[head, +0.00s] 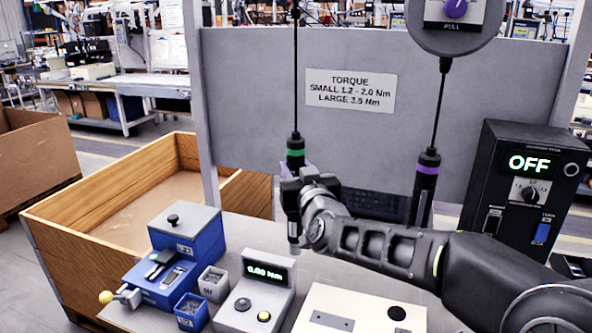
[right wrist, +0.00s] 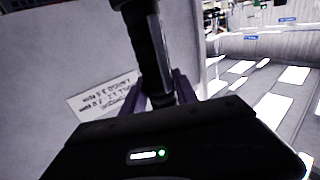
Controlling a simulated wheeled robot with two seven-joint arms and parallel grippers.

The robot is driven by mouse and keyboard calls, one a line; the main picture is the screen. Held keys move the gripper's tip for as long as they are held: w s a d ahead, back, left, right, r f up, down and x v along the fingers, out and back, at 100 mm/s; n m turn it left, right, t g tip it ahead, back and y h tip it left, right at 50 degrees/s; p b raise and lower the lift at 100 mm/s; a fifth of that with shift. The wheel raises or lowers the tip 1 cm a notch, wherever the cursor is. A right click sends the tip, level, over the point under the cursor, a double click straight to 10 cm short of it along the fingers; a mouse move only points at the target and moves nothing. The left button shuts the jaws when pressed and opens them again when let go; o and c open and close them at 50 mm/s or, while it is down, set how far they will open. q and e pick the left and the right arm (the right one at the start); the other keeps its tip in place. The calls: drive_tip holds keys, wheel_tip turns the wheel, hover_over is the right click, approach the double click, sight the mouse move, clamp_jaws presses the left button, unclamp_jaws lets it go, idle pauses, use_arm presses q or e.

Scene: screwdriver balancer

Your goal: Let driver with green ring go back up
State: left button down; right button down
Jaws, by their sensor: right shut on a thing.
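The driver with the green ring (head: 295,151) hangs upright from a thin cable at the middle of the head view. My right gripper (head: 292,183) is shut around its dark body just below the green ring. In the right wrist view the driver's dark body (right wrist: 153,55) stands between the fingers of my right gripper (right wrist: 162,92). The driver's lower end (head: 293,232) shows below the gripper, above the bench. The driver with the purple ring (head: 428,163) hangs from its own cable to the right. My left gripper is not in view.
A torque meter reading 0.00 Nm (head: 265,272), a blue fixture (head: 185,250) and small bins (head: 213,282) stand on the bench. A black box reading OFF (head: 525,185) stands right. A torque sign (head: 350,91) is on the grey panel behind. A wooden crate (head: 75,262) is left.

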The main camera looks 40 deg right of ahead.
drive_tip(key=shift+r, duration=0.5)
drive_tip(key=c, duration=0.9)
unclamp_jaws()
drive_tip(key=shift+o, duration=0.8)
drive_tip(key=shift+f, duration=0.15)
drive_tip(key=o, duration=0.7)
drive_tip(key=shift+o, duration=0.2)
